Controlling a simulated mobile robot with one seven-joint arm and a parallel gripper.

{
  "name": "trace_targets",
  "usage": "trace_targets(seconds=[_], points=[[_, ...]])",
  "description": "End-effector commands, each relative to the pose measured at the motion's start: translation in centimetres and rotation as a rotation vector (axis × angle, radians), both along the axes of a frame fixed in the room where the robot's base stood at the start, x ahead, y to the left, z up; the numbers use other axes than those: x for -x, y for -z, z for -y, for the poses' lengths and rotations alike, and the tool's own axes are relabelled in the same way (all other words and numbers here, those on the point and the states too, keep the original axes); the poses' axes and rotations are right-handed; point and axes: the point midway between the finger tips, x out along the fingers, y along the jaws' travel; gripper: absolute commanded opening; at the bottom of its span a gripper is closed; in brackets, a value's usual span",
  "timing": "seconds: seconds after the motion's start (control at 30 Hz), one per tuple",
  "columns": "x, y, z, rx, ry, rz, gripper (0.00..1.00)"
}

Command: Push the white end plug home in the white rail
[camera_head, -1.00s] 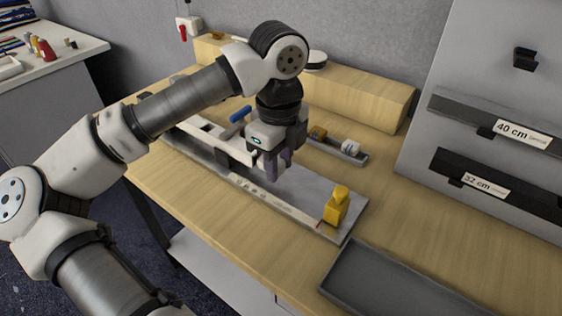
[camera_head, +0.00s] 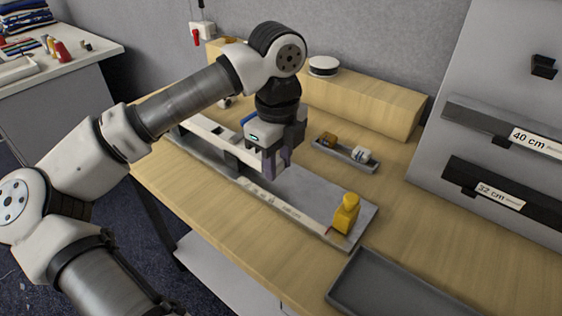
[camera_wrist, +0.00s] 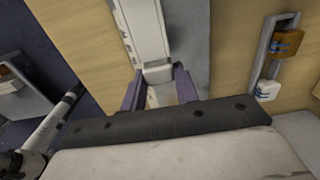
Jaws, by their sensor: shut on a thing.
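The white rail (camera_head: 207,131) lies along the grey fixture on the table, to the left of my gripper. In the wrist view the rail (camera_wrist: 143,30) runs from the top edge down to the fingers. My gripper (camera_head: 275,170) points down over the fixture, and its purple fingers (camera_wrist: 159,88) are shut on a small white piece, the end plug (camera_wrist: 159,95). The plug is in line with the rail's near end. The fingers partly hide it, and I cannot tell how far it sits in the rail.
A yellow block (camera_head: 345,213) stands at the fixture's right end. A small grey tray (camera_head: 345,156) behind holds an orange-brown piece and a white piece. A dark empty tray (camera_head: 395,290) lies at the front right. A wooden box (camera_head: 370,100) stands along the wall.

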Motion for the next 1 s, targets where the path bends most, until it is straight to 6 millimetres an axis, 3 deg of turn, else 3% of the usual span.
trace_targets(seconds=[0.3,0.33,0.5,0.83,1.0], points=[[-0.5,0.0,-0.7,-0.001,-0.002,0.001,0.09],[-0.4,0.0,-0.6,-0.001,-0.001,0.001,0.34],[-0.4,0.0,-0.6,-0.001,0.000,0.001,0.56],[-0.4,-0.3,-0.6,-0.001,0.000,0.001,0.56],[-0.5,-2.6,-0.6,-0.002,-0.001,0.004,0.56]])
